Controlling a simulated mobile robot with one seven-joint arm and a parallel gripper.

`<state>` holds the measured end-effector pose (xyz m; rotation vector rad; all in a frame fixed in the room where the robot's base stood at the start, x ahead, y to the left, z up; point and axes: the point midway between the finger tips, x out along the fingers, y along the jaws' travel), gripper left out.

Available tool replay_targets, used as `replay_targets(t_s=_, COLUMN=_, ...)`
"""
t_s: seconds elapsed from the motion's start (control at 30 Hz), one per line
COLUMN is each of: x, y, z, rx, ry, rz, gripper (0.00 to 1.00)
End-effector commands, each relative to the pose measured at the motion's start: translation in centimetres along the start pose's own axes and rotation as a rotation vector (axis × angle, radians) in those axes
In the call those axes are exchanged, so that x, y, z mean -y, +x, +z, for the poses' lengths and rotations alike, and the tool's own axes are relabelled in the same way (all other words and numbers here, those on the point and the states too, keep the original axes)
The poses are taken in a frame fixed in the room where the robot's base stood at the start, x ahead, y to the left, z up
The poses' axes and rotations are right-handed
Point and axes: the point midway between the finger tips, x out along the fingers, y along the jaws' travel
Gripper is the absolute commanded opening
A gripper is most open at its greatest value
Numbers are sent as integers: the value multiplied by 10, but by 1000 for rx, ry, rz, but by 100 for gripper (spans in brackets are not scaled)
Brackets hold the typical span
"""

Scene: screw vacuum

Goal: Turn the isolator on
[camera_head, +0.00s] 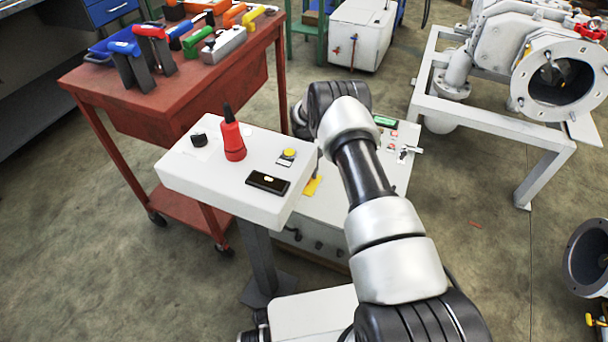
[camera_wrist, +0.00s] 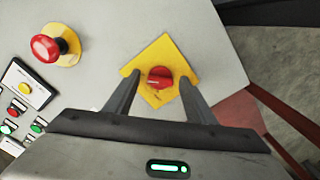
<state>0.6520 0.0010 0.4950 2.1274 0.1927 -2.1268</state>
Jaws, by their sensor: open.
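The isolator is a red rotary knob (camera_wrist: 160,77) on a yellow diamond plate (camera_wrist: 158,49), fixed to a pale panel (camera_wrist: 105,25) in the wrist view. My gripper (camera_wrist: 159,82) is open, with one finger on each side of the knob. There is a gap between each finger and the knob. I cannot tell how deep the fingertips reach. In the head view the gripper is hidden, and I see only my bent arm over a white cabinet (camera_head: 325,215).
A red mushroom button (camera_wrist: 46,47) on a yellow base and small coloured buttons (camera_wrist: 25,89) lie left of the knob.

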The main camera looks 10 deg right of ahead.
Motion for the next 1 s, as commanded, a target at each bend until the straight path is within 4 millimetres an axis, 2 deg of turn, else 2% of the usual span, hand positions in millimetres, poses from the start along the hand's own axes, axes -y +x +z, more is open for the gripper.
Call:
replay_targets(t_s=0.17, x=0, y=-12, z=-1, rx=-1, ry=-1, rz=0, gripper=50)
replay_targets(t_s=0.27, x=0, y=-30, z=-1, rx=-2, ry=0, rz=1, gripper=50)
replay_targets(t_s=0.7, x=0, y=-134, z=0, rx=-2, ry=0, rz=0, gripper=50)
replay_targets(t_s=0.8, x=0, y=-152, z=0, rx=-2, ry=0, rz=0, gripper=50)
replay_targets(t_s=1.0, x=0, y=-171, z=0, rx=1, ry=0, rz=-1, gripper=50)
